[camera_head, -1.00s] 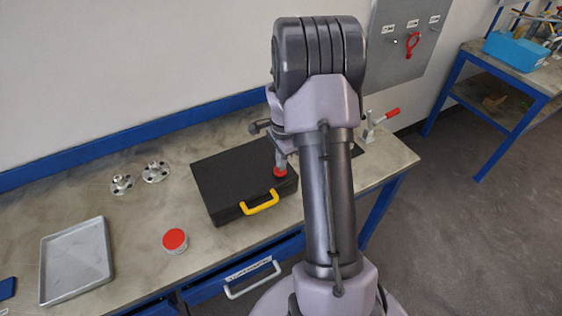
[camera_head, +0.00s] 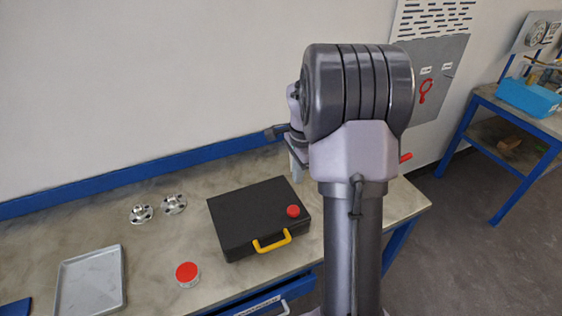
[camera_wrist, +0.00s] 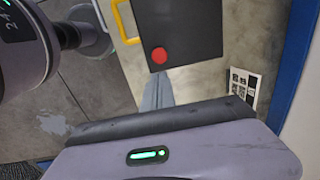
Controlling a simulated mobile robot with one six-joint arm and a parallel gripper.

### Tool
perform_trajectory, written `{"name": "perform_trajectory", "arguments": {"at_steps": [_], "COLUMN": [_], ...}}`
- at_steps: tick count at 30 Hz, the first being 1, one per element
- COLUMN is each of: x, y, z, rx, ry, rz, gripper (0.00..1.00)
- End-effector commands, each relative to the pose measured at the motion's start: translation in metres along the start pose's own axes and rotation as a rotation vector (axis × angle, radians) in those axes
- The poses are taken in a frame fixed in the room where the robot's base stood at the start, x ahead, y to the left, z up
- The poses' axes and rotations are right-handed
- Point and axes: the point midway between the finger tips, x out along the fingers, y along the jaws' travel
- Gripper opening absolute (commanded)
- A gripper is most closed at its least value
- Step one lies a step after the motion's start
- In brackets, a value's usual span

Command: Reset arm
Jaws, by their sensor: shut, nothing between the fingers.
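My gripper (camera_wrist: 158,92) is shut and empty in the wrist view, its narrow grey fingers pointing toward the black case. In the head view my gripper (camera_head: 297,168) is partly hidden behind my arm, above the back of the bench. The black case (camera_head: 245,215) lies closed on the bench with its yellow handle (camera_head: 272,241) toward the front. A round red piece (camera_head: 293,211) sits on its right part. The case (camera_wrist: 185,25) and the red piece (camera_wrist: 159,55) also show in the wrist view, apart from the fingertips.
Two metal flanges (camera_head: 173,204) (camera_head: 141,214), a red-topped can (camera_head: 187,274) and a grey tray (camera_head: 92,284) stand left of the case. A red-handled tool (camera_head: 405,158) shows behind my arm. A wall panel (camera_head: 432,75) and a second bench (camera_head: 510,120) are at right.

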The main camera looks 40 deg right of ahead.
Motion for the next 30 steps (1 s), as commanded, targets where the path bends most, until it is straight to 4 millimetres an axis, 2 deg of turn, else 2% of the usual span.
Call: {"name": "perform_trajectory", "arguments": {"at_steps": [3,5,8,9,11,12,15,16,18,21,24,30], "x": [-0.001,-0.007,-0.031,-0.042,-0.053,-0.056,-0.051,-0.047,-0.037,-0.027,-0.026,-0.026], "y": [0.000,0.001,0.018,0.035,0.069,0.095,0.161,0.178,0.210,0.237,0.244,0.244], "z": [0.002,0.014,0.071,0.103,0.150,0.177,0.225,0.235,0.250,0.260,0.263,0.263], "rx": [-0.005,-0.048,-0.260,-0.387,-0.591,-0.722,-1.018,-1.090,-1.231,-1.350,-1.388,-1.388], "ry": [0.000,0.001,0.005,0.007,0.012,0.016,0.031,0.035,0.046,0.058,0.061,0.061], "rz": [-0.002,-0.020,-0.098,-0.142,-0.214,-0.263,-0.377,-0.406,-0.465,-0.516,-0.532,-0.532], "gripper": [0.00,0.00,0.00,0.00,0.00,0.00,0.00,0.00,0.00,0.00,0.00,0.00]}}
